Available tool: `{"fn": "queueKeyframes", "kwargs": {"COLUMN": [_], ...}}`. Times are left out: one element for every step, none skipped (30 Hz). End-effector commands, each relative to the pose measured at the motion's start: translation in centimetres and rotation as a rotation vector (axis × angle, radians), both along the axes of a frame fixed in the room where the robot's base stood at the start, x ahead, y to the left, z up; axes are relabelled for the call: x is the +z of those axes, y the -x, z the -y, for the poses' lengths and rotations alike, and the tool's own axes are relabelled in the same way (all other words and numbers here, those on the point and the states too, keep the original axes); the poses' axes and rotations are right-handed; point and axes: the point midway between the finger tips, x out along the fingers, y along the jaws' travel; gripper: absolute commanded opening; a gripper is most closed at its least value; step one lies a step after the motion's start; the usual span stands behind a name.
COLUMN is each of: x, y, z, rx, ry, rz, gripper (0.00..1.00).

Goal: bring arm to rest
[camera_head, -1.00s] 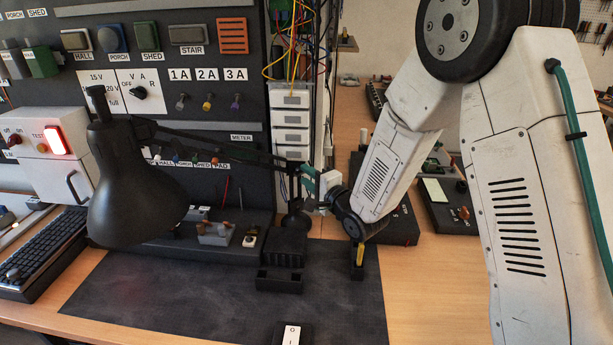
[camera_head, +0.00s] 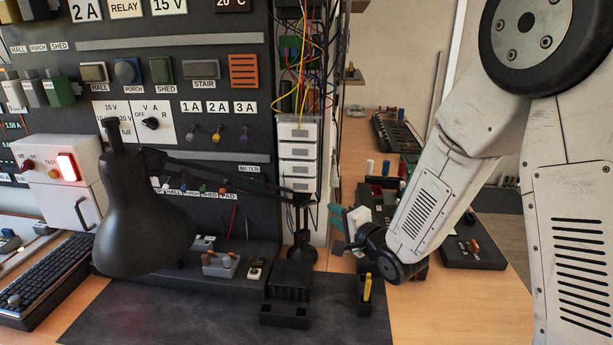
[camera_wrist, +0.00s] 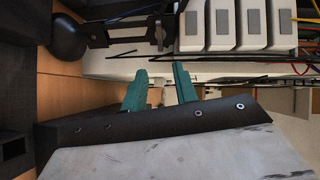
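My arm reaches in from the right in the head view, bent at a large black joint, with its wrist low in front of the wiring wall's right edge. My gripper (camera_wrist: 160,74) shows two teal fingers in the wrist view, spread apart with nothing between them. In the head view a teal finger (camera_head: 337,218) shows at the wrist's left side, above the bench. The gripper is right of the black lamp base and apart from the white drawers (camera_wrist: 222,28) seen in the wrist view.
A black desk lamp (camera_head: 146,215) stands over the dark mat (camera_head: 170,315). A small black holder (camera_head: 373,308) with a yellow-handled tool stands below my wrist. Loose wires (camera_head: 297,60) hang above the drawers. Black trays and a rack occupy the bench behind my arm.

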Motion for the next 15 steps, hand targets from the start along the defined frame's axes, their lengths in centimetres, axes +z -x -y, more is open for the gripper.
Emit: {"fn": "queueKeyframes", "kwargs": {"x": [1.3, 1.7, 2.4, 2.8, 3.3, 3.9, 4.3, 4.7, 5.3, 5.6, 6.0, 6.5, 6.9, 7.3, 7.7], "y": [0.0, 0.1, 0.4, 0.7, 1.1, 1.8, 2.4, 3.1, 4.2, 5.1, 6.1, 7.5, 8.7, 9.9, 11.7], "z": [1.0, 1.7, 2.7, 3.4, 4.2, 5.3, 6.0, 6.8, 7.8, 8.6, 9.3, 10.2, 10.8, 11.4, 12.1], "rx": [-0.025, -0.039, -0.058, -0.068, -0.077, -0.085, -0.089, -0.090, -0.087, -0.082, -0.074, -0.058, -0.044, -0.025, 0.004], "ry": [0.083, 0.144, 0.231, 0.297, 0.358, 0.440, 0.499, 0.555, 0.629, 0.682, 0.731, 0.796, 0.841, 0.886, 0.939], "rz": [-0.006, -0.021, -0.043, -0.061, -0.083, -0.114, -0.139, -0.166, -0.203, -0.233, -0.263, -0.304, -0.337, -0.368, -0.413], "gripper": [0.29, 0.29, 0.29, 0.29, 0.29, 0.29, 0.29, 0.29, 0.29, 0.29, 0.29, 0.29, 0.29, 0.29, 0.29]}}
